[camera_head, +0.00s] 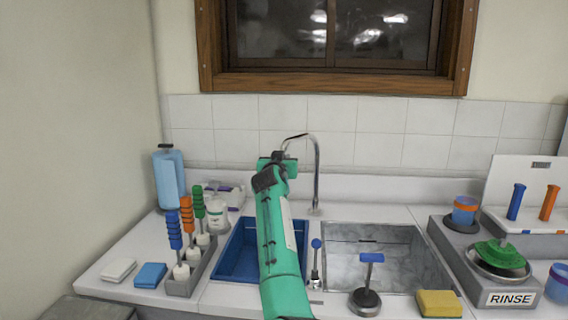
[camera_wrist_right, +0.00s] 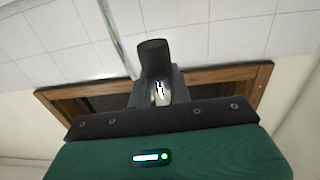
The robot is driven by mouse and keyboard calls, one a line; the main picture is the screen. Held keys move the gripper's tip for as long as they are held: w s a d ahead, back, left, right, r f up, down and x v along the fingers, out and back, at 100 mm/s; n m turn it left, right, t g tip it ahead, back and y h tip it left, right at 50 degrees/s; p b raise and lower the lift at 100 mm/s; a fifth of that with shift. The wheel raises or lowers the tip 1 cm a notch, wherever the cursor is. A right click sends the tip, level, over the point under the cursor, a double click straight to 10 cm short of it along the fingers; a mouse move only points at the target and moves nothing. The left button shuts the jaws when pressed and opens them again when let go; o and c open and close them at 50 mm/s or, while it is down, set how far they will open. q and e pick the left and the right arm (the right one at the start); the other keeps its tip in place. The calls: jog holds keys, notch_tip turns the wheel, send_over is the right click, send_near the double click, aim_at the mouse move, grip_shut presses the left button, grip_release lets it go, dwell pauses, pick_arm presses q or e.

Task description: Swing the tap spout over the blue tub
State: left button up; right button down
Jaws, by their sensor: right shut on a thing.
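The thin metal tap spout (camera_head: 316,172) rises behind the sink, and its curved top reaches left to my right gripper (camera_head: 279,157). My right gripper is shut on the spout's end; the hand and fingers hide the exact contact. In the right wrist view its dark fingers (camera_wrist_right: 155,60) are together, and a thin pipe (camera_wrist_right: 113,32) runs up beside them. The blue tub (camera_head: 233,250) sits in the left basin, partly covered in the picture by my green right arm. The spout's end appears above the tub's back side. My left gripper is not in view.
A grey marbled basin (camera_head: 375,248) lies to the right. A blue-knobbed lever (camera_head: 316,262) and a blue-topped stand (camera_head: 368,285) are at the front. A rack with several brushes (camera_head: 190,272) stands left, and the RINSE station (camera_head: 505,298) right.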

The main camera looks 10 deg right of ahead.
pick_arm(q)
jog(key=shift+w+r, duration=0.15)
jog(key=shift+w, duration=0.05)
pick_arm(e)
jog(key=shift+f, duration=0.35)
jog(key=c, duration=1.4)
grip_release()
jog(key=shift+o, duration=0.5)
jog(key=shift+w+d+f, duration=0.1)
jog(key=shift+w, duration=0.1)
jog(key=shift+r, duration=0.25)
notch_tip(320, 180, up, 12)
jog(key=shift+r+b, duration=0.1)
jog(key=shift+b, duration=0.3)
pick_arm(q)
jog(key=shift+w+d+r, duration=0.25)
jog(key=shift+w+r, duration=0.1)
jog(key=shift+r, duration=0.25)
pick_arm(e)
notch_tip(320, 180, up, 7)
jog(key=shift+r, duration=0.15)
